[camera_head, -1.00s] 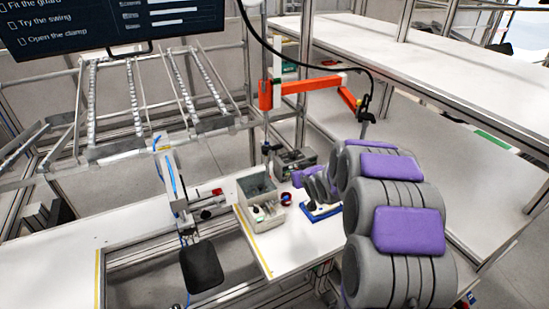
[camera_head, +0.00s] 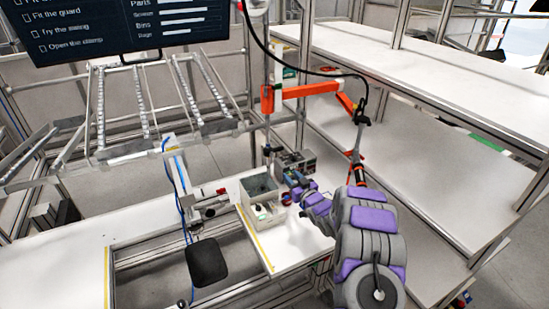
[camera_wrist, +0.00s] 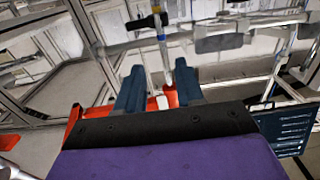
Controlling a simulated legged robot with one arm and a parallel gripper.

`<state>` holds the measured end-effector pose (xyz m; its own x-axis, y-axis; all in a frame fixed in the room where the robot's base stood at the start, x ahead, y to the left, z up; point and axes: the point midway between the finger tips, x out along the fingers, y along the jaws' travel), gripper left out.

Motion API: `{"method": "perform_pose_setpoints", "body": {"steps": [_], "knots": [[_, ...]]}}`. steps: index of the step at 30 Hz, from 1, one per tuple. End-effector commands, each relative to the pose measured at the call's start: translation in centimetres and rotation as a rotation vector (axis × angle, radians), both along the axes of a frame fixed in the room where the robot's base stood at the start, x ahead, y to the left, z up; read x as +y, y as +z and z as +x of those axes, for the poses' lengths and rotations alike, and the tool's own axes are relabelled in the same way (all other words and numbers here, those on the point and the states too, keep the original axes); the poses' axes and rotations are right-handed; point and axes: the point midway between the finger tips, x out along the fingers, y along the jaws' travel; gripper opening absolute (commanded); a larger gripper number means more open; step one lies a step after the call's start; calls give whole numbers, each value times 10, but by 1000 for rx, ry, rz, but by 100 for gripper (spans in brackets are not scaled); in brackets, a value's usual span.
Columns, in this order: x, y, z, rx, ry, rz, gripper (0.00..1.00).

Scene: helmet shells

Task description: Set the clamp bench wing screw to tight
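My gripper (camera_head: 292,178) is stretched out over the bench in the head view, in front of a grey boxy device (camera_head: 299,162). In the wrist view its two dark blue fingers (camera_wrist: 159,90) stand apart, so it is open. A red part with a white piece (camera_wrist: 163,100) shows between and below the fingers. An upright rod with yellow and blue bands (camera_wrist: 162,42) stands beyond them. Whether anything touches the fingers is unclear. I cannot make out the wing screw in either view; my arm covers part of the bench.
An orange jib arm (camera_head: 312,89) and a hanging cabled tool (camera_head: 356,165) are above and to the right. The left bench (camera_head: 60,262) is mostly clear.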

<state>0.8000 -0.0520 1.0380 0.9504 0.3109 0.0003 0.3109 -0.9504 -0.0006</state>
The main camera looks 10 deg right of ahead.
Motion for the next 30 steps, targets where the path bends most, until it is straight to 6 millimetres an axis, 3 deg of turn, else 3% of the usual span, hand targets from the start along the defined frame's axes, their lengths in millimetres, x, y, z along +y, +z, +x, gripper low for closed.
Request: {"method": "perform_pose_setpoints", "body": {"steps": [12, 30], "knots": [[18, 0, 54, -2, 0, -3, 37], [38, -1, 114, -2, 0, -2, 37]]}}
